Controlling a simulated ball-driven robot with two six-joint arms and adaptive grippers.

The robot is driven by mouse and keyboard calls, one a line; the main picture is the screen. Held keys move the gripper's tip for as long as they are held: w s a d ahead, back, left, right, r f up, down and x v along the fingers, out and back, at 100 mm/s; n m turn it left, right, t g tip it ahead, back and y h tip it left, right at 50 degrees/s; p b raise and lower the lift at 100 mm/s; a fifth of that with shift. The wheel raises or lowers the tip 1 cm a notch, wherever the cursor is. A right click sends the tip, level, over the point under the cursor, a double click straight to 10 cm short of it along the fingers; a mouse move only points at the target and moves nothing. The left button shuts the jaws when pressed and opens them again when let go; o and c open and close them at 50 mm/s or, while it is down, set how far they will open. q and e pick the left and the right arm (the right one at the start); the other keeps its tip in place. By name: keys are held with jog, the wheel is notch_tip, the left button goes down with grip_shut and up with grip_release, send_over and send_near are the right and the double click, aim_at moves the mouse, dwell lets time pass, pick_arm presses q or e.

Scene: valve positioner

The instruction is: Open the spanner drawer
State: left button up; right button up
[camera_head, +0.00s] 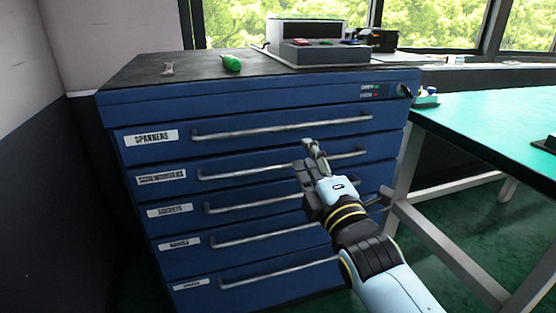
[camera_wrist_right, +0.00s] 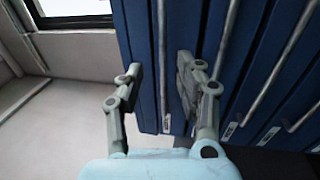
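The blue drawer cabinet (camera_head: 250,95) has a top drawer labelled SPANNERS (camera_head: 150,138) with a long horizontal bar handle (camera_head: 280,126). The drawer front looks flush with the others. My right gripper (camera_head: 314,153) is in front of the cabinet, its fingertips appearing just below the spanner handle in the head view. In the right wrist view the right gripper (camera_wrist_right: 158,75) is open, and the spanner handle (camera_wrist_right: 162,50) runs between its fingers in the picture. No contact with the handle is visible. My left gripper is not in view.
More labelled drawers with bar handles lie below, the second handle (camera_head: 230,169) close to my gripper. A green object (camera_head: 231,62) and a grey device (camera_head: 318,52) stand on the cabinet top. A green-topped table (camera_head: 490,125) is to the right.

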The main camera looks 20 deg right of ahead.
aim_at(291, 129)
jog(key=w, duration=0.3)
jog(key=w+r+b, duration=0.1)
jog(key=w, duration=0.7)
jog(key=shift+w+r, duration=0.1)
jog(key=shift+r, duration=0.25)
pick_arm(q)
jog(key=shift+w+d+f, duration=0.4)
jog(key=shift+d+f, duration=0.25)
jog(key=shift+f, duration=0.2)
pick_arm(e)
jog(key=shift+c, duration=0.2)
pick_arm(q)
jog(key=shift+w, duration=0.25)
pick_arm(e)
grip_shut()
